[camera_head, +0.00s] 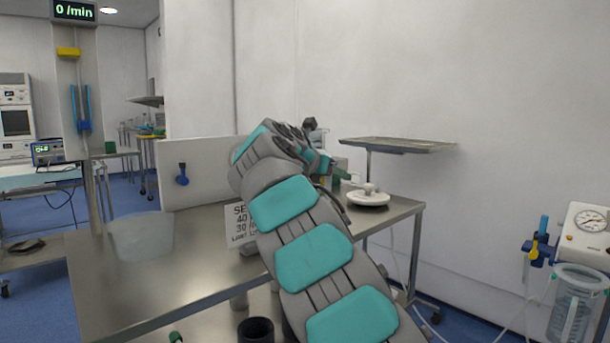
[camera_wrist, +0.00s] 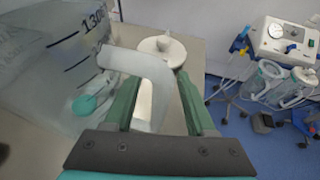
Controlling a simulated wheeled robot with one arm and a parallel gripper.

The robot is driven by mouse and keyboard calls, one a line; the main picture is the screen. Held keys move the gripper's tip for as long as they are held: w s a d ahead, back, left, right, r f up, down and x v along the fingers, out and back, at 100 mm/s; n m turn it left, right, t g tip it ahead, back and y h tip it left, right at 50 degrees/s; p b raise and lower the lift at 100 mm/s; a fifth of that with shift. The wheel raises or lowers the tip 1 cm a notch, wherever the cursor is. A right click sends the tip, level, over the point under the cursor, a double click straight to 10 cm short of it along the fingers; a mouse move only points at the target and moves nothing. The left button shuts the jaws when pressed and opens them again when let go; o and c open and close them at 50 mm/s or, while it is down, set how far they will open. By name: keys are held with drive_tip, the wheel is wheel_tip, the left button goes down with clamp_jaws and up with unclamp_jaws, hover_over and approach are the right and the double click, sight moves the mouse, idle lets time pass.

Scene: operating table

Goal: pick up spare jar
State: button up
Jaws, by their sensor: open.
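A large clear jar (camera_wrist: 55,65) with black volume marks fills the left of the wrist view, and its pale curved handle (camera_wrist: 145,65) reaches in between my fingers. My gripper (camera_wrist: 157,82) is open, with one green finger on each side of the handle. Whether either finger touches the handle I cannot tell. In the head view my gripper (camera_head: 343,174) is at the far right part of the steel table (camera_head: 150,285), and my arm hides most of the jar. A white round lid (camera_head: 368,198) with a knob lies on the table just beyond, also in the wrist view (camera_wrist: 160,50).
A raised tray (camera_head: 398,145) stands behind the table. A suction unit with a gauge (camera_head: 588,222) and a clear canister (camera_head: 572,300) stands at the right, apart from the table. A printed card (camera_head: 238,226) and a dark cup (camera_head: 256,330) are near my arm.

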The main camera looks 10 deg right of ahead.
drive_tip(key=shift+c, duration=0.3)
clamp_jaws()
idle(1.1)
